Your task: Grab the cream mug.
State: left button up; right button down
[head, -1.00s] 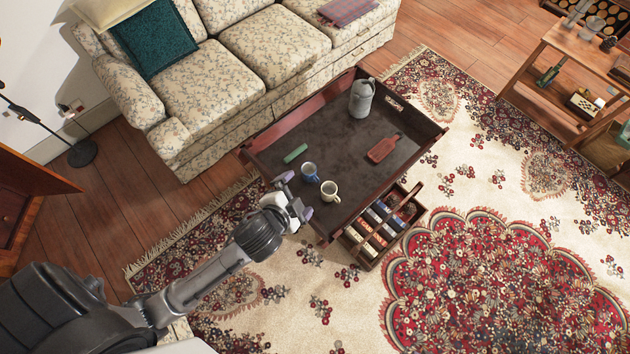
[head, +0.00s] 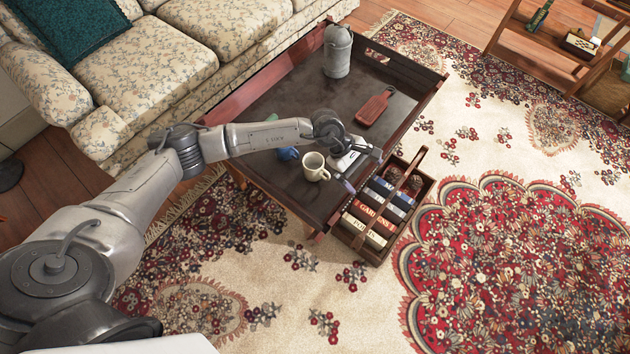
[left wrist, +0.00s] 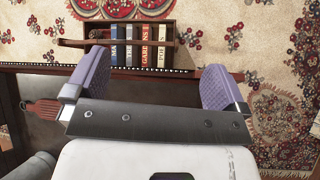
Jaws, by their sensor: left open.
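The cream mug (head: 315,167) stands upright near the front corner of the dark tray-like table (head: 290,98), just left of my left gripper in the head view. My left gripper (head: 364,168) is above the table's right edge. Its jaws are open and empty, with the fingers pointing away from the mug toward the book crate. In the left wrist view the spread purple fingers (left wrist: 154,82) show with nothing between them. The mug does not show in that view. My right gripper is not in view.
A blue mug (head: 287,154) is next to the cream mug, partly hidden by my left arm. A wooden crate of books (head: 358,243) sits beside the table. A sofa (head: 145,68) borders the left.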

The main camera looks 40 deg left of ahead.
pick_arm(q)
jog(key=w+a+f+m+g+y+b, duration=0.1)
jog(key=w+a+f+m+y+b, duration=0.2)
jog(key=a+f, duration=0.5)
jog(key=y+b, duration=0.5)
jog(key=b, duration=0.2)
send_over(314, 166)
jog(key=s+d, duration=0.2)
notch_tip(314, 166, down, 8)
jog(key=shift+g, duration=0.4)
jog(key=f+b, duration=0.1)
jog(key=f, duration=0.2)
jog(key=f+b, duration=0.1)
jog(key=f, duration=0.1)
jog(key=shift+s+d+f+b, duration=0.1)
jog(key=shift+s+b, duration=0.15)
jog(key=shift+b, duration=0.05)
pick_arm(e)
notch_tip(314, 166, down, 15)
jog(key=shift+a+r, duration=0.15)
pick_arm(q)
jog(key=shift+c, duration=0.4)
